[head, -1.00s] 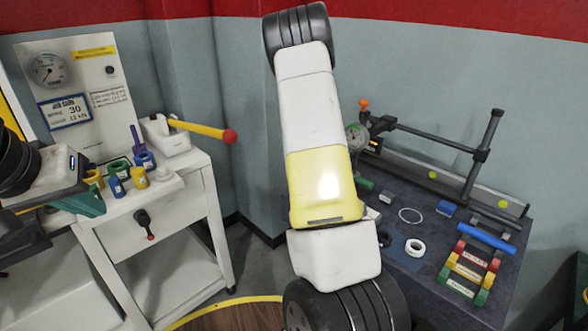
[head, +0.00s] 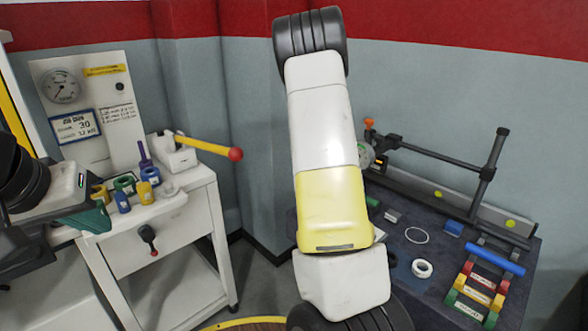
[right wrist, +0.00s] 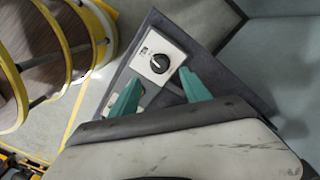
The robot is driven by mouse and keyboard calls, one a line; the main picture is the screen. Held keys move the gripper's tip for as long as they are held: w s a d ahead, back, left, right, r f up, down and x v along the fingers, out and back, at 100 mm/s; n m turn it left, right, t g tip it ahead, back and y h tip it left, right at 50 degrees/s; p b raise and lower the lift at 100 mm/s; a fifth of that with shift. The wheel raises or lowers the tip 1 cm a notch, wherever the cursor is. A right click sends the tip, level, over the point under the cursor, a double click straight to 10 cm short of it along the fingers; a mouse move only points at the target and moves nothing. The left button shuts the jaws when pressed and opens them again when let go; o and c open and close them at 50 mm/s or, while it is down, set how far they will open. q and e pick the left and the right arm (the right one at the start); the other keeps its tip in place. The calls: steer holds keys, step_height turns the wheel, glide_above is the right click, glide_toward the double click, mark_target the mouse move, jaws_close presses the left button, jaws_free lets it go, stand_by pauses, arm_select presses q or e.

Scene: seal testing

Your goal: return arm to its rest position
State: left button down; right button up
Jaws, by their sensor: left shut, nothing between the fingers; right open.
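My left gripper (head: 95,218) is at the left edge of the head view, with its teal fingers shut and empty beside the white cart's top. Part of it is cut off by the frame edge. My right arm (head: 325,150), white with a yellow section and black ribbed joints, stands across the middle of the head view. My right gripper is not seen in the head view. In the right wrist view my right gripper (right wrist: 160,76) has its two teal fingers apart, with nothing held, over the corner of a dark surface near a knob box (right wrist: 158,60).
The white cart (head: 180,225) carries a gauge panel (head: 100,105), small coloured bottles and a yellow lever (head: 207,146). The dark bench (head: 400,255) at right holds a metal frame (head: 485,175), a white ring (head: 422,268) and coloured bars (head: 478,285). My right arm hides part of it.

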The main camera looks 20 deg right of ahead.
steer(key=s+a+r+n+t+y, duration=0.2)
steer(key=s+a+r+n+t, duration=0.2)
steer(key=s+a+r+n, duration=0.9)
steer(key=s+a+r+n+t, duration=0.2)
steer(key=s+a+r+n, duration=0.1)
steer(key=s+a+n, duration=0.6)
steer(key=s+a, duration=0.1)
steer(key=s, duration=0.3)
steer(key=shift+s+r+t, duration=0.2)
steer(key=shift+s+t, duration=0.05)
steer(key=shift+t, duration=0.05)
steer(key=shift+d, duration=0.15)
